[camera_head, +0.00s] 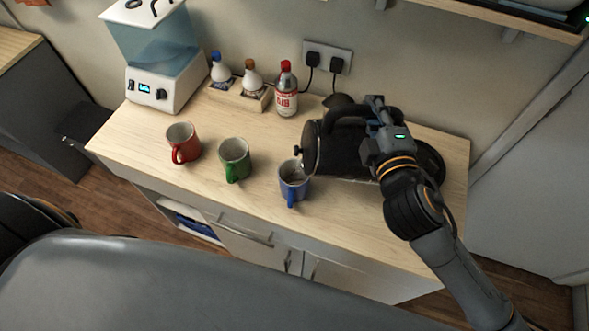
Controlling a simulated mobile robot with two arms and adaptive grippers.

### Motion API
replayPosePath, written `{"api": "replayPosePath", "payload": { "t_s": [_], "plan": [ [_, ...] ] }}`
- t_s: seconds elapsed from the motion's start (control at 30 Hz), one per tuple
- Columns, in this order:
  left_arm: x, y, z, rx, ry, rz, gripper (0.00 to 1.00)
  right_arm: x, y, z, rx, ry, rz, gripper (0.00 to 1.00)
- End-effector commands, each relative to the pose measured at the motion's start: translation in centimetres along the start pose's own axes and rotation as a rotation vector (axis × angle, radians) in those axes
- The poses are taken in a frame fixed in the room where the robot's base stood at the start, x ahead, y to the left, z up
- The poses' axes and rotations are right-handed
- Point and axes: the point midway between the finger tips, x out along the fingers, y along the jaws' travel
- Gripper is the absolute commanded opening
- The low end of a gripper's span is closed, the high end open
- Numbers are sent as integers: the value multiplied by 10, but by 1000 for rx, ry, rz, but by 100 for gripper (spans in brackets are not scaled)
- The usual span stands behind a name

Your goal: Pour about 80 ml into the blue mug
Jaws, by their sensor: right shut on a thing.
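The blue mug (293,183) stands upright near the front edge of the counter, its handle toward me. A dark kettle (345,152) is tipped over to the left just behind and right of the mug, its lid knob facing left. My right gripper (372,122) is shut on the kettle's handle. I cannot make out a stream of liquid or the level in the mug. The kettle's right side is partly hidden by my right gripper and arm. My left gripper is not in view.
A green mug (234,161) and a red mug (183,145) stand left of the blue mug. A bottle with a red cap (286,93), a wooden holder (232,94) with two small bottles and a water dispenser (158,66) line the back. A dark round base (431,160) lies at right.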

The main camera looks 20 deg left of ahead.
Motion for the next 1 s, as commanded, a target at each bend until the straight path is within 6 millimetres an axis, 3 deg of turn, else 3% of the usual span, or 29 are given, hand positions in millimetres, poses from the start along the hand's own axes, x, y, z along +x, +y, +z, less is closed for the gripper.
{"api": "replayPosePath", "payload": {
  "t_s": [0.53,0.8,1.0],
  "plan": [
    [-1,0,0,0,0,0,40,0,5,-2,-9,2,11,0],
    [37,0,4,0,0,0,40,3,-21,42,158,11,4,0],
    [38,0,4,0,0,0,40,4,-22,51,242,23,8,0]
  ]
}}
